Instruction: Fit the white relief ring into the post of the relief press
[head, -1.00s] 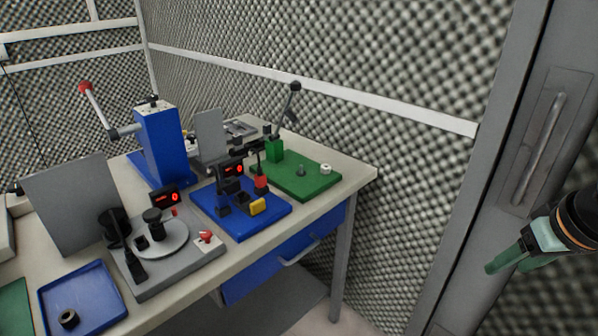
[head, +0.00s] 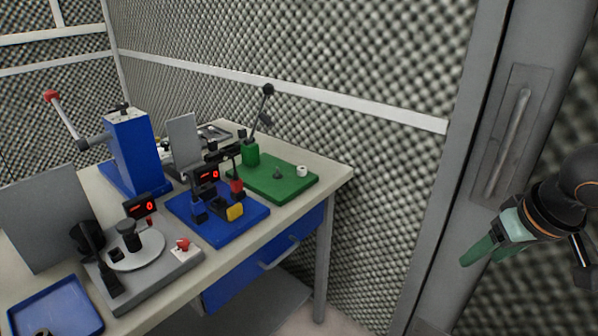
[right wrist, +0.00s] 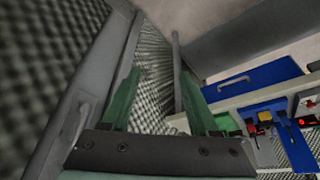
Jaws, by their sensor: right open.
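The white relief ring (head: 302,171) is a small white ring at the right end of the green base plate. The relief press (head: 250,154) is green with a black-knobbed lever and stands at the back right of the table. A small grey post (head: 277,173) rises from its plate, apart from the ring and to its left. My right gripper (head: 480,254) has green fingers and is open and empty, well to the right of the table, in front of the grey door frame. Its spread fingers also show in the right wrist view (right wrist: 160,90). My left gripper is not in view.
The table (head: 334,176) also carries a blue press (head: 131,150), a blue-plated fixture (head: 240,232) with a red display, a grey turntable fixture (head: 175,268) and a blue tray (head: 60,305). Space between gripper and table is clear.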

